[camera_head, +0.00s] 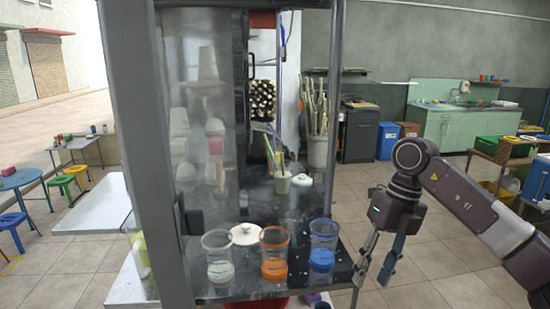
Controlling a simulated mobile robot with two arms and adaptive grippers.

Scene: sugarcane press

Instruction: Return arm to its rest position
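My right arm comes in from the right edge, and its gripper (371,279) hangs with the fingers pointing down. The two fingers are apart with nothing visible between them, so it is open and empty. It is just right of the front right corner of the press's dark counter (225,290), close to the metal post; I cannot tell whether they touch. My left gripper is not in view.
Clear (220,258), orange (274,254) and blue (323,247) cups stand along the counter's front. Metal posts (150,150) frame the press. Floor at right (430,270) is free.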

